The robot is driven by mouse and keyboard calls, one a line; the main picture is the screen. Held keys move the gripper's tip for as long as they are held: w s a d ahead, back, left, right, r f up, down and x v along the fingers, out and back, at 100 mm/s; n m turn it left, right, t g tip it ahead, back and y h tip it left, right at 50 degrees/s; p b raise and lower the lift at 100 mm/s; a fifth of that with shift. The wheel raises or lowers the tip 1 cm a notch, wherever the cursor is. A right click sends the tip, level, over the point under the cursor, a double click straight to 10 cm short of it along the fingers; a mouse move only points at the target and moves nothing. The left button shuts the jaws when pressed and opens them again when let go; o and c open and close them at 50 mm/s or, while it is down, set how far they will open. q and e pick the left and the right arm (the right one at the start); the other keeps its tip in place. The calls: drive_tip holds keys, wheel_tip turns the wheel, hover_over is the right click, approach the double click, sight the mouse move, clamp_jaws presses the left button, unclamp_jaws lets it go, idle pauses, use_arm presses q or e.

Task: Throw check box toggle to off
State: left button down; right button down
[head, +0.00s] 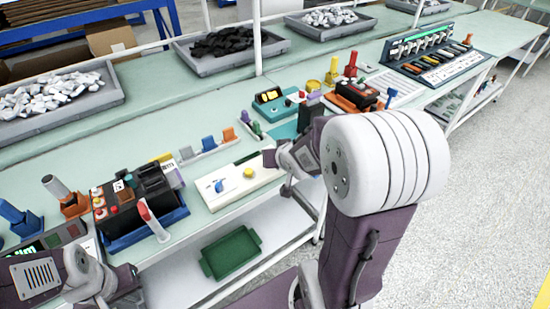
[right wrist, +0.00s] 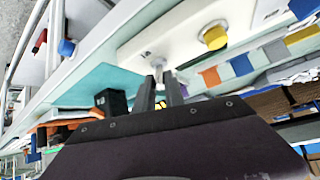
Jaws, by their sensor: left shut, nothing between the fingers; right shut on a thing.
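The check box is a white panel (head: 232,189) on the bench, with a blue knob (head: 219,186) and a yellow button (head: 249,173). Its right end is hidden by my right gripper (head: 273,160) in the head view. In the right wrist view the panel (right wrist: 180,35) carries the yellow button (right wrist: 213,37) and a small metallic toggle (right wrist: 156,62). My right gripper (right wrist: 162,88) is shut on the toggle there; which way the lever leans is unclear. My left gripper (head: 130,278) is shut and empty at the lower left, before the bench.
A black battery-like unit in a blue tray (head: 150,232) stands left of the panel. Behind it is a row of blue and orange pieces (head: 208,145). A teal base (head: 284,131) lies to the right. A green tray (head: 231,252) sits on the lower shelf.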

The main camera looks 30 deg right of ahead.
use_arm(q)
drive_tip(key=shift+f, duration=0.1)
use_arm(e)
drive_tip(key=shift+f, duration=0.1)
idle(0.3)
drive_tip(key=c, duration=1.4)
unclamp_jaws()
